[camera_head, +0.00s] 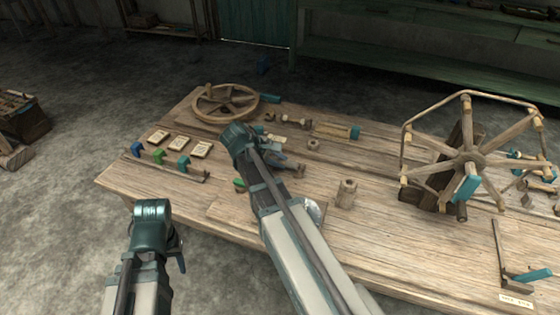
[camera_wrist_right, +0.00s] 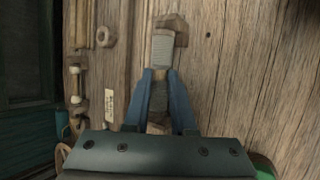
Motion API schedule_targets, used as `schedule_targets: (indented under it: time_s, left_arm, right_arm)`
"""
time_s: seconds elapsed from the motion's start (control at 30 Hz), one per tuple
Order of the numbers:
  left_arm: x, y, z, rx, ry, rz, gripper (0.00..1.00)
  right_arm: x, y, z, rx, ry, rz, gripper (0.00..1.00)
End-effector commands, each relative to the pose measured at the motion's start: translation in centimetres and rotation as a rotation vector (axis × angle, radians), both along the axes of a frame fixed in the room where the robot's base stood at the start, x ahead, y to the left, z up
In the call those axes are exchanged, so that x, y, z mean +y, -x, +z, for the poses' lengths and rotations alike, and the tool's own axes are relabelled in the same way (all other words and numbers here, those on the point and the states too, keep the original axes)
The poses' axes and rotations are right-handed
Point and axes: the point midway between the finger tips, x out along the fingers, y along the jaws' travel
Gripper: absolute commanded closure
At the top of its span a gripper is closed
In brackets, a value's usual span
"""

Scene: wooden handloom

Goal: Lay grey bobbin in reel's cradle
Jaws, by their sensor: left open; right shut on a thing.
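The grey bobbin (camera_wrist_right: 159,97) has a grey wound body and brown wooden ends. In the right wrist view my right gripper (camera_wrist_right: 158,78) is shut on it, with a blue finger on each side. In the head view this gripper (camera_head: 284,161) is over the middle of the table, and the bobbin is largely hidden there. The reel (camera_head: 468,156), a spoked wooden wheel, stands at the right of the table. I cannot tell for sure which part is its cradle. My left gripper (camera_head: 178,256) is in front of the table, open and empty, its fingers barely showing.
A hexagonal wooden post (camera_head: 346,193) stands between my right gripper and the reel. A flat spoked wheel (camera_head: 226,102), coloured hooks (camera_head: 160,155) and a wooden ring (camera_head: 313,144) are to the left and back.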

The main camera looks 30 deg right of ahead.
Motion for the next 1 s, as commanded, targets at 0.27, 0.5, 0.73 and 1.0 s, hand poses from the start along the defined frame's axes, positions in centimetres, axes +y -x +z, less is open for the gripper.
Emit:
schedule_targets:
  time_s: [0.27,0.5,0.73,1.0]
  left_arm:
    - [0.04,-0.02,-0.77,-0.001,-0.002,-0.001,0.50]
    - [0.04,-0.01,-0.74,-0.001,-0.002,0.000,0.50]
    - [0.04,-0.01,-0.74,-0.001,-0.002,0.000,0.50]
    - [0.01,-0.01,0.05,0.000,-0.001,0.000,0.50]
  right_arm:
    - [0.00,0.00,-0.78,0.000,0.000,0.000,1.00]
    - [0.01,0.00,-0.74,0.000,0.000,0.000,0.58]
    - [0.00,0.00,-0.74,0.000,0.000,0.000,0.41]
    - [0.46,0.03,0.04,0.000,0.000,0.001,0.41]
